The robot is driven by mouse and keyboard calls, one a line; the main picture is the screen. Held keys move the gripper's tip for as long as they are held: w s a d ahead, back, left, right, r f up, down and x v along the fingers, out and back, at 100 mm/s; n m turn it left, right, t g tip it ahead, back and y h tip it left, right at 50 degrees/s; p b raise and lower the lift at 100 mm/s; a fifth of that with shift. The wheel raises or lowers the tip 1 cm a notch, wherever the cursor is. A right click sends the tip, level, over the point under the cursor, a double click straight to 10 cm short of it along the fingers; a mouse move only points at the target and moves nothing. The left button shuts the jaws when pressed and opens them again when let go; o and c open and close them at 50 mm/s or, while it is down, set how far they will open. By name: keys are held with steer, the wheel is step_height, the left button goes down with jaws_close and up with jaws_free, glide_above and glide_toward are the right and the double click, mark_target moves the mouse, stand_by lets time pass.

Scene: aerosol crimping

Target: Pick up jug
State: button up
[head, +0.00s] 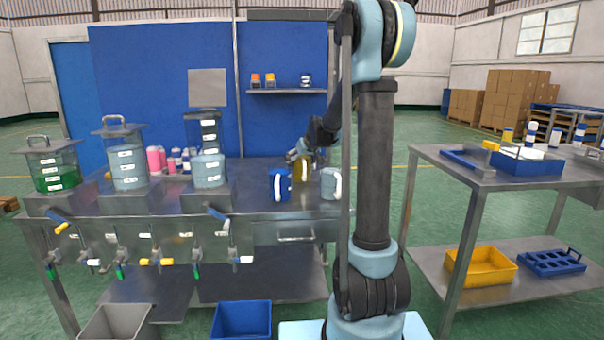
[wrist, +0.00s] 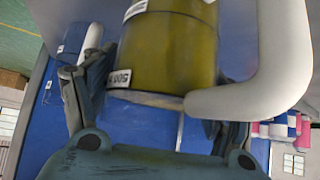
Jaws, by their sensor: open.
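Three jugs with white handles stand on the steel bench (head: 240,203). The yellow-olive jug (head: 303,172) is at the back, between a blue jug (head: 276,186) and a light grey jug (head: 328,184). My gripper (head: 299,156) is at the yellow jug. In the wrist view the yellow jug (wrist: 168,52) fills the upper middle, with its thick white handle on the right. My open gripper (wrist: 155,105) has one finger on each side of the jug's lower edge in the picture; I cannot tell whether they touch it. The blue jug (wrist: 76,38) shows at left.
Clear tanks with green (head: 56,176) and pale liquid (head: 128,170) stand on the bench's left, with valves along its front. A blue back panel (head: 160,70) carries a shelf (head: 287,91). A side table (head: 470,178) with a blue tray (head: 525,165) stands right.

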steer(key=c, duration=1.3)
steer(key=shift+r, duration=5)
